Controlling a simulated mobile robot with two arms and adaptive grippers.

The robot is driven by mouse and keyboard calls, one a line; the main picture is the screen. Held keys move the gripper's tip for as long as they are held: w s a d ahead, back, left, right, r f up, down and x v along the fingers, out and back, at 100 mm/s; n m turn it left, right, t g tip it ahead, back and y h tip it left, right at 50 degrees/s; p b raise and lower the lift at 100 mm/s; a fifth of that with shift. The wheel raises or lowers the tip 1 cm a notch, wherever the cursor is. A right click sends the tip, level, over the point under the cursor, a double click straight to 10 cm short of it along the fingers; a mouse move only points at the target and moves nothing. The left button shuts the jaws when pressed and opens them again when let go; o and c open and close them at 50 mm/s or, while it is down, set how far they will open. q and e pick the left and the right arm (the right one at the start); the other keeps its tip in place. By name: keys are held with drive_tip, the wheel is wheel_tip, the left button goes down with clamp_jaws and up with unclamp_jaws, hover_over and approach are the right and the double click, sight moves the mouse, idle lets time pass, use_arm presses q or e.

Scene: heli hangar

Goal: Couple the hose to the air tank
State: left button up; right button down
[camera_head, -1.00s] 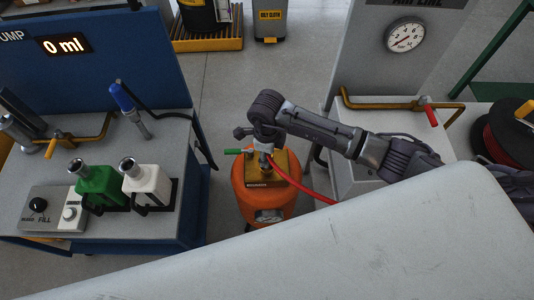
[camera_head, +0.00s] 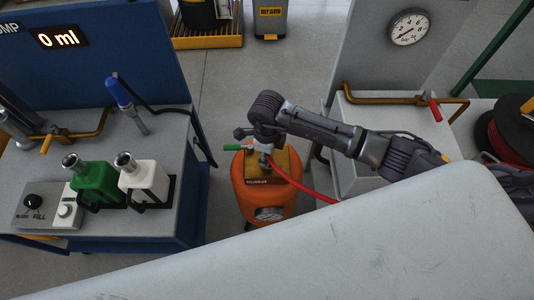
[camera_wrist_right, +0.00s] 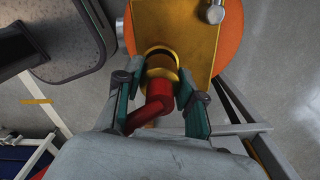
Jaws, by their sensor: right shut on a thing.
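The orange air tank (camera_head: 240,196) stands on the floor between two benches, with a brass-coloured plate (camera_head: 286,163), a green-handled valve (camera_head: 234,147) and a gauge (camera_head: 269,214). My right gripper (camera_head: 265,158) is over the plate. In the right wrist view its fingers (camera_wrist_right: 162,95) are shut on the hose's end, a gold collar (camera_wrist_right: 162,65) with the red hose (camera_wrist_right: 148,116) behind it. The collar is at the plate (camera_wrist_right: 190,30); I cannot tell whether it is locked on. In the head view the red hose (camera_head: 310,190) runs down to the right. My left gripper is not in view.
On the left, a blue pump bench (camera_head: 188,234) carries a green bottle (camera_head: 95,180), a white bottle (camera_head: 150,180) and a control box. On the right are an air-line panel with a gauge (camera_head: 409,28), a red-handled valve (camera_head: 434,110) and a hose reel (camera_head: 510,135).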

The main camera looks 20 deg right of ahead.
drive_tip(key=shift+f+b, duration=0.4)
drive_tip(key=shift+f, duration=0.2)
drive_tip(key=shift+c, duration=0.7)
unclamp_jaws()
drive_tip(key=shift+r, duration=0.1)
drive_tip(key=shift+r+p, duration=4.2)
drive_tip(key=shift+r, duration=1.3)
drive_tip(key=shift+f, duration=0.1)
